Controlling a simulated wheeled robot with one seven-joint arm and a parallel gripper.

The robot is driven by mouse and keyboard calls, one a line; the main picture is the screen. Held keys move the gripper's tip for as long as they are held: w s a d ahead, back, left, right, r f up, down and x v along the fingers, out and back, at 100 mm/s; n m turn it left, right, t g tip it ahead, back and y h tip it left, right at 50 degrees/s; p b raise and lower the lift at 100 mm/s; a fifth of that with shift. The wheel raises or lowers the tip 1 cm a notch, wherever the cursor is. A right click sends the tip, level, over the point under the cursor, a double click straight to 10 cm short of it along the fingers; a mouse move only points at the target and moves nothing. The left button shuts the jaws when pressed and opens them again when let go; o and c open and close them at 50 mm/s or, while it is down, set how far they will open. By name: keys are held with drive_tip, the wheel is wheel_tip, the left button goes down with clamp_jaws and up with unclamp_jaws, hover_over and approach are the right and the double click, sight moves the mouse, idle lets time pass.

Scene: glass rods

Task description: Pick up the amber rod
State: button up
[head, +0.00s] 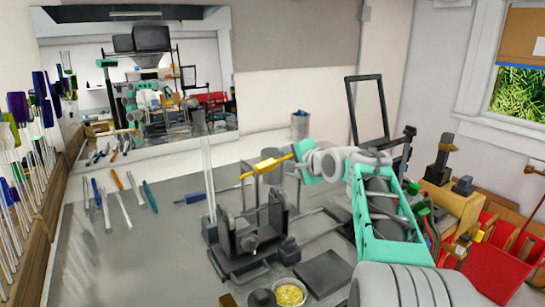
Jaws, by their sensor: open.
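An amber rod (268,165) shows in the head view as a short yellow-orange bar with a thin end toward the lower left. It is slightly tilted and lies across the top of a dark metal fixture on the bench. My grey and teal arm reaches in from the lower right. My gripper (299,165) is at the rod's right end, very close to it in the picture. The gripper is open. The fingertips are small and partly hidden, so I cannot tell whether they touch the rod or surround it.
The dark fixture (245,235) stands mid-bench, with a bowl of yellow bits (290,293) in front. A blue-handled tool (190,198) and several other tools lie left. Tall rods (30,120) stand along the left edge. Red bins (495,265) are at right. The left-front bench is clear.

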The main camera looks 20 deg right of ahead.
sight(277, 161)
drive_tip(key=p+x, duration=0.1)
drive_tip(key=x, duration=0.2)
drive_tip(key=p+x, duration=0.2)
drive_tip(key=x, duration=0.2)
drive_tip(key=shift+w+a+f, duration=0.2)
drive_tip(key=shift+a+f, duration=0.05)
drive_tip(key=shift+s, duration=0.1)
drive_tip(key=shift+c, duration=0.3)
clamp_jaws()
drive_tip(key=shift+r, duration=0.1)
